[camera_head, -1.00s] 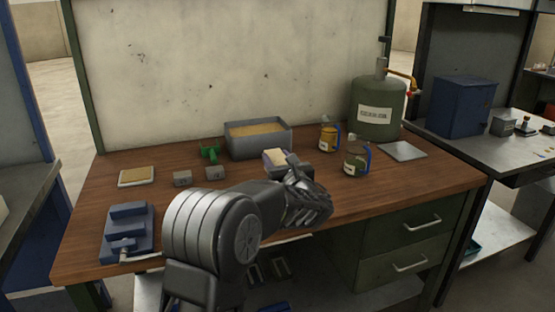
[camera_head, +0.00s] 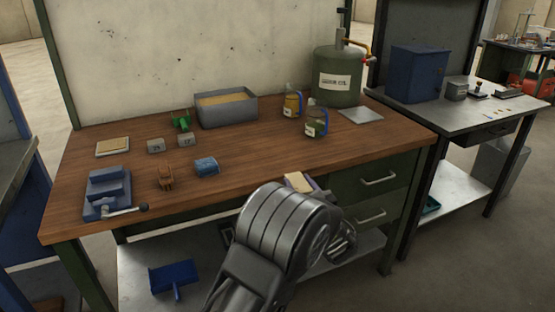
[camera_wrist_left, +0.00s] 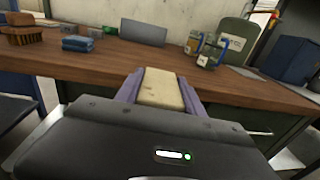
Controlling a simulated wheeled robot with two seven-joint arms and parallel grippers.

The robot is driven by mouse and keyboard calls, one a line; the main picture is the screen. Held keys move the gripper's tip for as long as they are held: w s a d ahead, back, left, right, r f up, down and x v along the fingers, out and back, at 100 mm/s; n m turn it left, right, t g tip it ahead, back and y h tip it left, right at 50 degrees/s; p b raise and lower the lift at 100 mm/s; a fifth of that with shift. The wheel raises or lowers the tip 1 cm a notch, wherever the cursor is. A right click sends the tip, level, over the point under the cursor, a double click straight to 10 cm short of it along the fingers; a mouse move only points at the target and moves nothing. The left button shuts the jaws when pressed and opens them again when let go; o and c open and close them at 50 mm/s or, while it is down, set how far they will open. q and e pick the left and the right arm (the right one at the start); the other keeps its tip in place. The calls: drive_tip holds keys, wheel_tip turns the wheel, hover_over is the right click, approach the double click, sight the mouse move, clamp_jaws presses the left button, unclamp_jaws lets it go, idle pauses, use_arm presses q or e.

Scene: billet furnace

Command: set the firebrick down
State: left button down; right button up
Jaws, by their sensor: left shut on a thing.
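The firebrick (camera_wrist_left: 161,88) is a pale cream block. It is between the two purple fingers of my left gripper (camera_wrist_left: 160,90) in the left wrist view, and the gripper is shut on it. In the head view the firebrick (camera_head: 298,182) shows just beyond my left gripper (camera_head: 305,185), in front of the workbench's front edge near the drawers; much of the gripper is hidden behind my arm. The wooden workbench top (camera_head: 240,170) lies beyond it. My right gripper is not in view.
A grey sand-filled box (camera_head: 227,112), two jugs (camera_head: 316,124) and a green tank (camera_head: 337,75) stand at the back. The front right top is clear.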

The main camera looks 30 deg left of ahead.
use_arm(q)
drive_tip(key=s+d+f+p, duration=0.1)
drive_tip(key=s+d+f, duration=0.35)
drive_tip(key=d, duration=0.25)
drive_tip(key=s+d+f+p, duration=0.1)
drive_tip(key=s+d+f, duration=0.35)
drive_tip(key=d, duration=0.25)
drive_tip(key=s+d, duration=0.1)
drive_tip(key=s, duration=0.8)
drive_tip(key=shift+d+r+y+p, duration=0.3)
drive_tip(key=shift+d+r+p, duration=0.05)
drive_tip(key=shift+p, duration=0.1)
